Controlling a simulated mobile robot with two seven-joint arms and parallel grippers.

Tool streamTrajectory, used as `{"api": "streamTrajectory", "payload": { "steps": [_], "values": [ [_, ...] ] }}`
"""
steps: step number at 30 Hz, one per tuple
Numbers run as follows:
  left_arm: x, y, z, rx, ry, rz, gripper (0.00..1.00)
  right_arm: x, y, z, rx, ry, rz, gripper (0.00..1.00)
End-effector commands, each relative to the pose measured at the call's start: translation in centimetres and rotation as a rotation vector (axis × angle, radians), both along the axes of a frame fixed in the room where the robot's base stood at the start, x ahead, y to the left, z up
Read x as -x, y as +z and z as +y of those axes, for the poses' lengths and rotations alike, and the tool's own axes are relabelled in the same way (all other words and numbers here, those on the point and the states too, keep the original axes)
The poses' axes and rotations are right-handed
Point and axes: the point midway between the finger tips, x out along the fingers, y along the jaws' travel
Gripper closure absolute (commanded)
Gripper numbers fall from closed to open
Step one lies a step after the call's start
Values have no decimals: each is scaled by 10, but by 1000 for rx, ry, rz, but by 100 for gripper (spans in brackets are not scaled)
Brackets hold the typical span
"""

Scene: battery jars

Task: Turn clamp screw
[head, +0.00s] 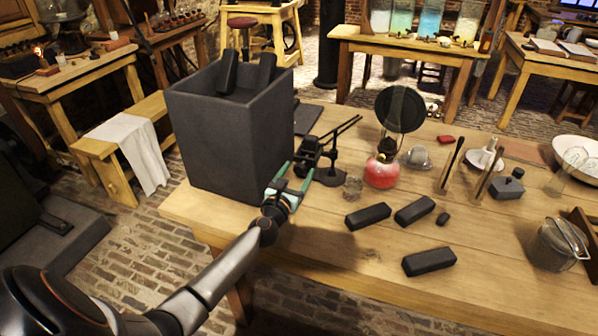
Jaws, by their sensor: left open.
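A black apparatus (331,160) with a round foot and two thin rods stands on the wooden table, just right of a large dark box. It looks like the clamp, but its screw is too small to tell apart. My left gripper (293,176), with teal fingers, is open beside the box's lower right corner. It is in front of and slightly left of the apparatus. I see nothing held between its fingers, and I cannot tell whether they touch the apparatus. My right gripper is not in view.
The tall dark box (235,135) holds upright dark blocks. A red lamp (381,170) and a small glass jar (353,187) stand right of the apparatus. Several dark blocks, including one near the front (429,261), lie on the table (330,258). The front middle is mostly free.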

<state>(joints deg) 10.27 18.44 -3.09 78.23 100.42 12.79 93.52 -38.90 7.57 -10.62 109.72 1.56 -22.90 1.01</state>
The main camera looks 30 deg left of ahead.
Motion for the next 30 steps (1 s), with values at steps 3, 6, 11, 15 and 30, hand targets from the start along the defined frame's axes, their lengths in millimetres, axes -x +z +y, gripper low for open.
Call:
{"api": "streamTrajectory", "payload": {
  "steps": [3,6,11,15,30],
  "values": [
    [-10,-1,3,0,0,0,27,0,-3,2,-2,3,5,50],
    [-14,0,3,0,0,0,27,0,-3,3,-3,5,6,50],
    [-15,0,4,0,0,1,27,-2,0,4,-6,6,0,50],
    [-15,0,4,0,0,1,28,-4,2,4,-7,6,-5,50],
    [-14,0,3,-1,0,1,85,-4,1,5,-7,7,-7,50]
  ]
}}
